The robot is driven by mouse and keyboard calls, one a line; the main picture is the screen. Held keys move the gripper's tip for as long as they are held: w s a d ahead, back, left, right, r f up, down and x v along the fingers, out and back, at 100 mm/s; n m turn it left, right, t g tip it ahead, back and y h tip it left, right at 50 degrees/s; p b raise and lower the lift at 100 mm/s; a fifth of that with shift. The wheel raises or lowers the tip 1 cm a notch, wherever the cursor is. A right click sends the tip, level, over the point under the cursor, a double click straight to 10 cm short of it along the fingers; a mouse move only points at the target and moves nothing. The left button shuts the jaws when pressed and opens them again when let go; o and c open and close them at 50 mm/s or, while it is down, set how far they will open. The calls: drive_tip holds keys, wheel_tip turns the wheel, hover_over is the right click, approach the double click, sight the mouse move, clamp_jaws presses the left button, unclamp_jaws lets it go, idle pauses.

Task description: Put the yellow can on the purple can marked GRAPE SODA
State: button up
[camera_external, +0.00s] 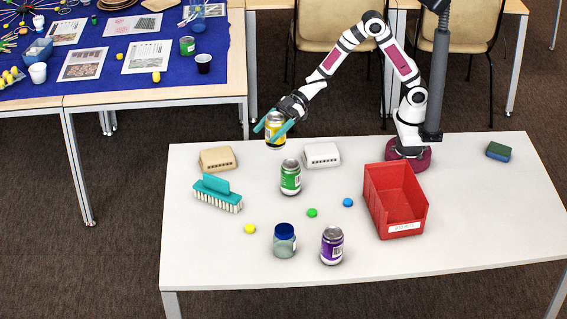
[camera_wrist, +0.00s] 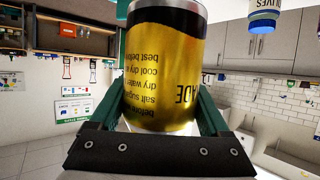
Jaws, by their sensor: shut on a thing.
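The yellow can (camera_external: 276,133) is held upright in my gripper (camera_external: 274,128), above the back left part of the white table. My gripper is shut on it, with a teal finger on each side. In the wrist view the yellow can (camera_wrist: 165,75) fills the middle between the teal fingers (camera_wrist: 165,115), and its printed text appears upside down. The purple can (camera_external: 332,246) stands upright near the table's front edge, apart from the yellow can. Its label is too small to read in the external view.
A green can (camera_external: 290,177) stands mid-table. A blue-lidded jar (camera_external: 284,241) is left of the purple can. A red bin (camera_external: 395,205), a teal brush (camera_external: 218,194), a tan box (camera_external: 217,159), a white box (camera_external: 322,155), a sponge (camera_external: 498,151) and small coloured pieces (camera_external: 312,212) lie around.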

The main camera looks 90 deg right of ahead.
drive_tip(key=s+a+r+n+g+y, duration=0.1)
drive_tip(key=s+a+r+n, duration=0.15)
drive_tip(key=a, duration=0.65)
drive_tip(key=s+a+r+n+g+y, duration=0.15)
drive_tip(key=s+a, duration=0.25)
drive_tip(key=a, duration=0.4)
drive_tip(key=s+a+r+n+g+y, duration=0.1)
drive_tip(key=s+a+r+g, duration=0.2)
drive_tip(key=a, duration=0.6)
drive_tip(key=t, duration=0.1)
hover_over(330, 238)
wheel_tip(330, 238, down, 11)
drive_tip(key=shift+f, duration=0.1)
drive_tip(key=shift+f, duration=0.1)
